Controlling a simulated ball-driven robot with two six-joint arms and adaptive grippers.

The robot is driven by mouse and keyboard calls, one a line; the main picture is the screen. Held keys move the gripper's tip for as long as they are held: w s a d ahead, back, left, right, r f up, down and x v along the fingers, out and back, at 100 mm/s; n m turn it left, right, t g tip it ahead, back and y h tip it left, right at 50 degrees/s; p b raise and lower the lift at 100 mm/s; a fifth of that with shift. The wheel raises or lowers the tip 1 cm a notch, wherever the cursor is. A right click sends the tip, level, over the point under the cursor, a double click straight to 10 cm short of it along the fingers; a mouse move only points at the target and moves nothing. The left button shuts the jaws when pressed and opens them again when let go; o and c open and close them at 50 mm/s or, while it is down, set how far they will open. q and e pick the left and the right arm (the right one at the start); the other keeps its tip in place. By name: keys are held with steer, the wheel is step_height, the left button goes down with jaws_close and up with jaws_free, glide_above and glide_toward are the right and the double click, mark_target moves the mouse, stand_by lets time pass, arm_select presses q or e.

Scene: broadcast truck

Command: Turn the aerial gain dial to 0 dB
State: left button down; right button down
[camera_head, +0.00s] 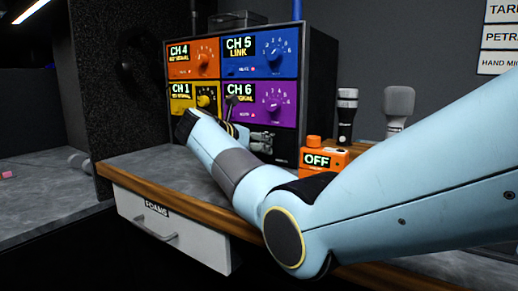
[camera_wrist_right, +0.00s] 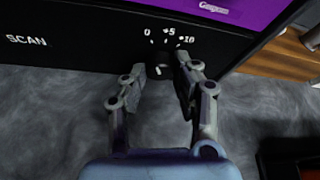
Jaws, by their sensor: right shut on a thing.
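The aerial gain dial (camera_wrist_right: 177,76) is a dark knob low on the rack's black front panel, in the right wrist view. White marks 0, +5 and +10 (camera_wrist_right: 168,33) run in an arc above it. My right gripper (camera_wrist_right: 167,74) is shut on the dial, with one finger on each side. A small white mark shows by the left fingertip, but I cannot tell where the dial points. In the head view my right gripper (camera_head: 262,142) reaches the rack's lower part, and my wrist hides the dial. My left gripper is out of view.
The rack (camera_head: 318,95) has orange, blue, yellow and purple channel panels. A white drawer (camera_head: 180,232) is under the wooden desk edge.

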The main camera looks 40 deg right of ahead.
steer(key=shift+n, duration=0.3)
steer(key=c, duration=1)
jaws_free()
steer(key=shift+a, duration=0.1)
steer(key=v, duration=1.2)
steer(key=shift+w, duration=0.15)
steer(key=shift+f, duration=0.1)
